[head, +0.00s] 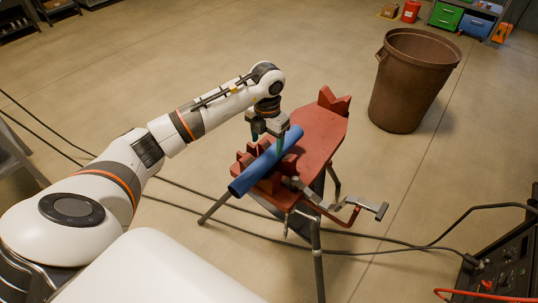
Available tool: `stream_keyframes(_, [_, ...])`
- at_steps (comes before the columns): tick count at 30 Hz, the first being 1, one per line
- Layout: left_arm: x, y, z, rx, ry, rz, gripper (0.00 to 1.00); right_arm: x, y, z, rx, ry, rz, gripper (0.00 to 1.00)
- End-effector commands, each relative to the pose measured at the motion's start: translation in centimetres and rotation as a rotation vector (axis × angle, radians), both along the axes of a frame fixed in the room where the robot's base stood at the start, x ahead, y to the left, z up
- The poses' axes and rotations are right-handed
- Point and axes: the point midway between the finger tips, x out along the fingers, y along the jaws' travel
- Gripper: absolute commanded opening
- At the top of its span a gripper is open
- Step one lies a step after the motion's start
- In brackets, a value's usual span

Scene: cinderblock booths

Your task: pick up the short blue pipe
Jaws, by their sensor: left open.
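The short blue pipe (248,179) lies slantwise across the red vise stand (321,128), near its left blocks. Its near end sticks out past the stand's edge. My left gripper (268,141) comes in from the left and points down over the pipe's upper part. Its fingers are open, and one green-tipped finger shows at the pipe's right side. I cannot tell whether the fingers touch the pipe. My right gripper does not show.
A brown bin (403,90) stands behind and right of the stand. Black cables (380,246) cross the floor around the stand's legs. A dark machine (505,265) is at the lower right. Green and blue boxes sit on a shelf (462,26) at the back right.

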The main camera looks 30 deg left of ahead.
Motion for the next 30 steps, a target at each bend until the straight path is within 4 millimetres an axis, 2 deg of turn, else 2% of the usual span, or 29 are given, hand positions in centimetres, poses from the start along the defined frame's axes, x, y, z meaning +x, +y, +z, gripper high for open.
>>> stream_keyframes(7, [0.1, -0.2, -1.8, -0.003, 0.003, 0.000, 0.69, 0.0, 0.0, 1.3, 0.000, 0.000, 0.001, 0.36])
stream_keyframes(11, [0.2, -0.4, -3.7, -0.004, 0.004, 0.000, 0.69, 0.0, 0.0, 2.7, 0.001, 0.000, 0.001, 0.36])
stream_keyframes(15, [0.2, -0.4, -5.6, -0.002, 0.001, 0.000, 0.69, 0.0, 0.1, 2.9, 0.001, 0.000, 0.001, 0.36])
stream_keyframes(23, [0.3, -0.3, -6.1, -0.001, -0.002, -0.002, 0.69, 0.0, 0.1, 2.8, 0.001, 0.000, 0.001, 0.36])
stream_keyframes(24, [0.3, -0.3, -6.1, -0.001, -0.002, -0.001, 0.67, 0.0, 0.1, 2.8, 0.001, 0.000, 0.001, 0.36])
stream_keyframes(26, [0.3, -0.3, -6.1, -0.001, -0.002, -0.001, 0.57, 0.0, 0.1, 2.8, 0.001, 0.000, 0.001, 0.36])
stream_keyframes(30, [0.3, -0.3, -6.1, -0.001, -0.002, -0.001, 0.35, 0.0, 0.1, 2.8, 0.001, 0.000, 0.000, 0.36])
